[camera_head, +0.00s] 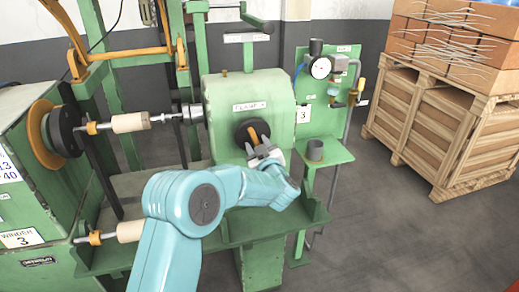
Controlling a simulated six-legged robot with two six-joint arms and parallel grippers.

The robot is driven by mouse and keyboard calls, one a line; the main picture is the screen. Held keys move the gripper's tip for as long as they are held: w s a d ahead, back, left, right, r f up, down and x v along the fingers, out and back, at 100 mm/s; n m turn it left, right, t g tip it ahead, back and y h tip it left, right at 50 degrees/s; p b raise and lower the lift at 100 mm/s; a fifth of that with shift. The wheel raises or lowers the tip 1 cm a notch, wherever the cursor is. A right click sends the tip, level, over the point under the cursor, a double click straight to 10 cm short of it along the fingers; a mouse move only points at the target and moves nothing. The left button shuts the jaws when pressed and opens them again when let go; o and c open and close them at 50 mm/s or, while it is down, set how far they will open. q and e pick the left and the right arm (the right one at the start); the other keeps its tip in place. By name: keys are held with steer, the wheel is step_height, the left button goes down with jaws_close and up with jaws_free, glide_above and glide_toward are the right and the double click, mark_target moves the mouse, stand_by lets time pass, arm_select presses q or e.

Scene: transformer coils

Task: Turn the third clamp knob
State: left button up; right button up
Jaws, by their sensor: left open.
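The clamp knob is a black round disc (252,132) with an orange-yellow bar across it, on the front of the green housing labelled "CLAMP" (238,87). My left gripper (258,146) is at the lower edge of this knob, at the end of my teal arm. Its jaws are open and close around or beside the bar; I cannot tell whether they touch it. The gripper covers the knob's lower part. A sign with the number 3 (303,115) stands right of the housing. My right gripper is not in view.
The green winder (35,210) at the left carries an orange-rimmed disc and wooden-handled cranks (130,122). A green panel with a pressure gauge (321,68) stands right of the clamp. Wooden crates (430,130) stand at the right. The grey floor (375,215) between is clear.

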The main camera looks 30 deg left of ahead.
arm_select(q)
steer(key=b+v, duration=0.3)
steer(key=v, duration=1.3)
steer(key=shift+d, duration=0.15)
